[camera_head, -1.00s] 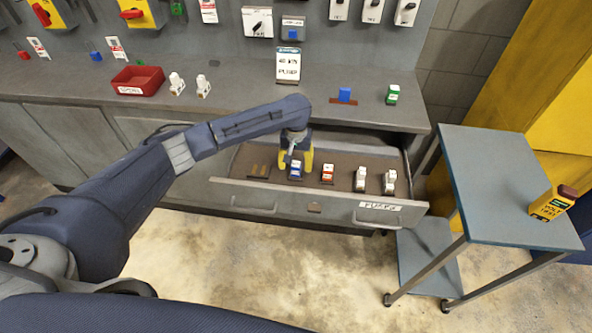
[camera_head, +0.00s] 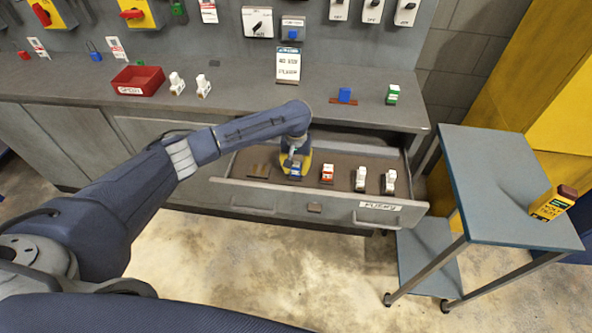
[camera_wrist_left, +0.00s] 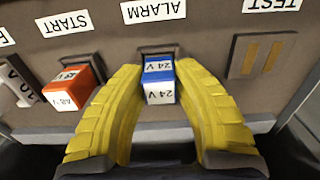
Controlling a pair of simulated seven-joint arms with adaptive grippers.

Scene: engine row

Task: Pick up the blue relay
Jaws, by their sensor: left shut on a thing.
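The blue relay (camera_wrist_left: 159,80) has a blue top and a white face marked 24 V. It sits at the ALARM label in the open drawer (camera_head: 330,196). My left gripper (camera_head: 295,167) reaches down into the drawer over it. In the left wrist view its yellow fingers (camera_wrist_left: 160,98) are on both sides of the relay, shut on it. In the head view the gripper hides most of the relay. My right gripper is not in view.
A red relay (camera_head: 327,173) sits to the right in the drawer, marked 48 V at START. Two white parts (camera_head: 360,179) stand farther right. The slot at TEST (camera_wrist_left: 262,57) is empty. The bench (camera_head: 230,95) rises behind the drawer.

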